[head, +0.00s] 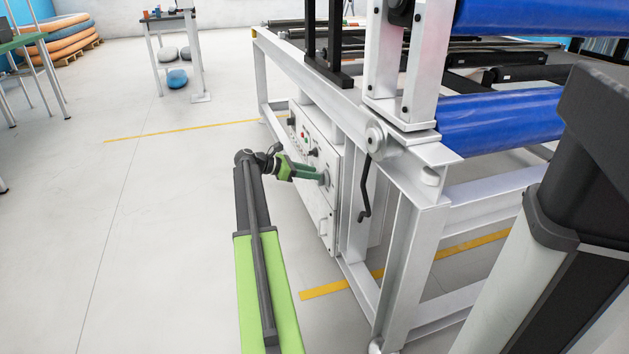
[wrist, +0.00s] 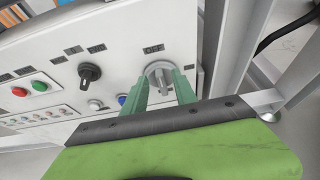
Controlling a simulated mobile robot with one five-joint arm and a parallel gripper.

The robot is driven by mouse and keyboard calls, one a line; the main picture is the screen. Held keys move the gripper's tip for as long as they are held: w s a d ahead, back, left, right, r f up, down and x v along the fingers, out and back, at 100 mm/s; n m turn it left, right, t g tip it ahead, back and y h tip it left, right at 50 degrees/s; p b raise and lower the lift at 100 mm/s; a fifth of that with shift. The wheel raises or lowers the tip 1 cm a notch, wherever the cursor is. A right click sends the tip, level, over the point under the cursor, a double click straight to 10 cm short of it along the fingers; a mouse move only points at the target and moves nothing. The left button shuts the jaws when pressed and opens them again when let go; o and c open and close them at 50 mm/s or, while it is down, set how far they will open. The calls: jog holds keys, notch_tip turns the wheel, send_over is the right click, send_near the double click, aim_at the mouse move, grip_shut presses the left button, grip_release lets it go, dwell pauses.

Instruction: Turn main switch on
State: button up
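A white control panel (head: 318,160) is on the side of the grey machine frame. In the head view, my gripper (head: 322,178) is at the panel and partly hides the switch.
Red (wrist: 19,92) and green (wrist: 40,87) buttons and several smaller ones are on the panel's left. A black crank handle (head: 366,190) hangs right of the panel. Blue rolls (head: 500,122) lie above on the frame.

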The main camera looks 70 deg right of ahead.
jog(key=shift+x, duration=1)
grip_shut()
jog(key=shift+a, duration=0.15)
